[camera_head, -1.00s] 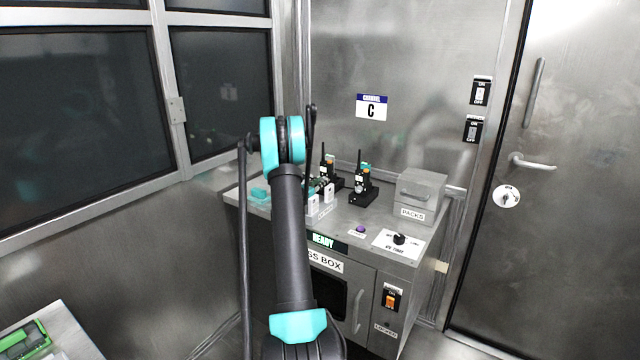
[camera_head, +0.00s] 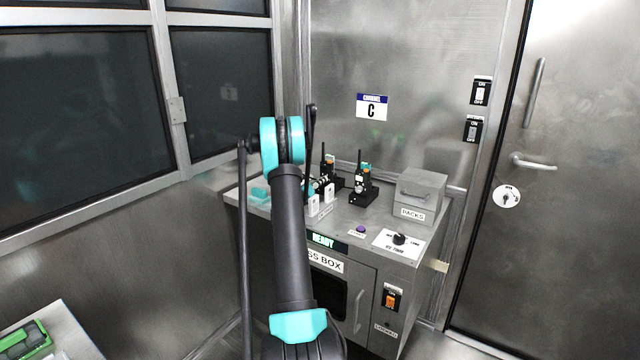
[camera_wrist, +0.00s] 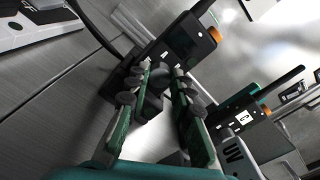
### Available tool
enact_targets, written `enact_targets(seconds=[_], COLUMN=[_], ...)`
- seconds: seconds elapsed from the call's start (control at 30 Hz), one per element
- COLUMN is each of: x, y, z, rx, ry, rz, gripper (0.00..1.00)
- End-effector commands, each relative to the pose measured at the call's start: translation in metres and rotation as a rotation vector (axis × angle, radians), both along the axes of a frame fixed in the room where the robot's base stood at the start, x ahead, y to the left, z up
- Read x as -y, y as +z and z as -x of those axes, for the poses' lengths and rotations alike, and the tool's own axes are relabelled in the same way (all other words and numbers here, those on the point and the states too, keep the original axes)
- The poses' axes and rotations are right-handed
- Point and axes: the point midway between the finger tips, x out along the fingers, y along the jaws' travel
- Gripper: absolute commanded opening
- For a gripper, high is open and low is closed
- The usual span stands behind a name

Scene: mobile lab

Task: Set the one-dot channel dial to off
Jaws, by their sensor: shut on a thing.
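In the wrist view, my gripper (camera_wrist: 161,74) has its green-backed fingers closed around a small dark knob (camera_wrist: 158,82). The knob is mostly hidden between the fingertips, so its dots and pointer setting cannot be read. Beside it stands a black radio (camera_wrist: 194,38) with an orange top knob. In the head view my gripper (camera_head: 318,184) is partly hidden behind my arm, at the radios on the steel counter. That radio (camera_head: 328,173) also shows there, behind the gripper. A second radio (camera_head: 363,183) stands to its right in a black base.
The counter also holds a PACKS box (camera_head: 420,197), a purple button (camera_head: 361,229) and a black dial on a white plate (camera_head: 399,239). A channel sign (camera_head: 371,107) reads C on the wall. Two wall switches (camera_head: 480,91) (camera_head: 473,130) are by the door.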

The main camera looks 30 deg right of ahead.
Motion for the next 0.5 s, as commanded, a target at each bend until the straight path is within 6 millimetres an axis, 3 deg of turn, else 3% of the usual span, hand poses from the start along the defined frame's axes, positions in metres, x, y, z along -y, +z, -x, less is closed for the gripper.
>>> enact_targets(seconds=[0.5], x=[-0.0006], y=[-0.0008], z=[-0.0010], rx=[-0.303], ry=[0.001], rz=[0.130], gripper=[0.00])
